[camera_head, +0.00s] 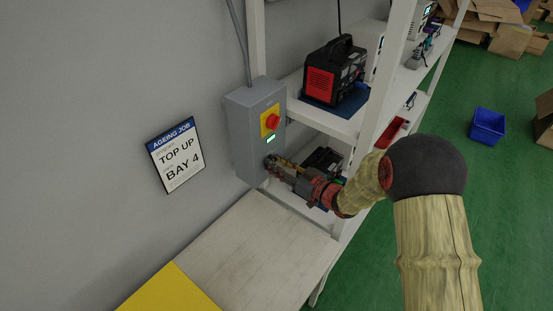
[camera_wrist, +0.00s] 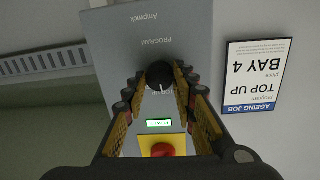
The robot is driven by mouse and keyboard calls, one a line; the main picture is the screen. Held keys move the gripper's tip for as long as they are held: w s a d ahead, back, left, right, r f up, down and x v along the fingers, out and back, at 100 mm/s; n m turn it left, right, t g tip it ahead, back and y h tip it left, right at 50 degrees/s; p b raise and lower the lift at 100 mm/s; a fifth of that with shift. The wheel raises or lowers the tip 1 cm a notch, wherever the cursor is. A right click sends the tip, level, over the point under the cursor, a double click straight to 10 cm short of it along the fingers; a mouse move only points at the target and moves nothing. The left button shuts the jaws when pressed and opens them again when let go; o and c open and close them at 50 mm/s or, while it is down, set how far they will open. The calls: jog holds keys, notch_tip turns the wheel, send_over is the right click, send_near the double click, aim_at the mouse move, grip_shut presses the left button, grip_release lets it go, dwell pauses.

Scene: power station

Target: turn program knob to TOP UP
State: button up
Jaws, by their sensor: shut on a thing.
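My gripper (camera_head: 271,166) is at the lower part of the box. In the wrist view my gripper (camera_wrist: 158,82) has its fingertips on both sides of the knob, shut on it. A pale pointer line shows on the knob. Its position labels are mostly hidden by the fingers. The job sign (camera_head: 176,154) on the wall reads TOP UP, BAY 4; it also shows in the wrist view (camera_wrist: 256,75).
A red stop button (camera_head: 271,121) on a yellow plate and a small green display (camera_head: 270,140) sit above the knob. A black and red charger (camera_head: 334,72) stands on the shelf to the right. A pale bench top (camera_head: 245,255) lies below.

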jog(key=shift+m+p, duration=0.45)
jog(key=shift+m, duration=0.05)
jog(key=o, duration=1.2)
jog(key=shift+c, duration=0.2)
jog(key=v, duration=1.2)
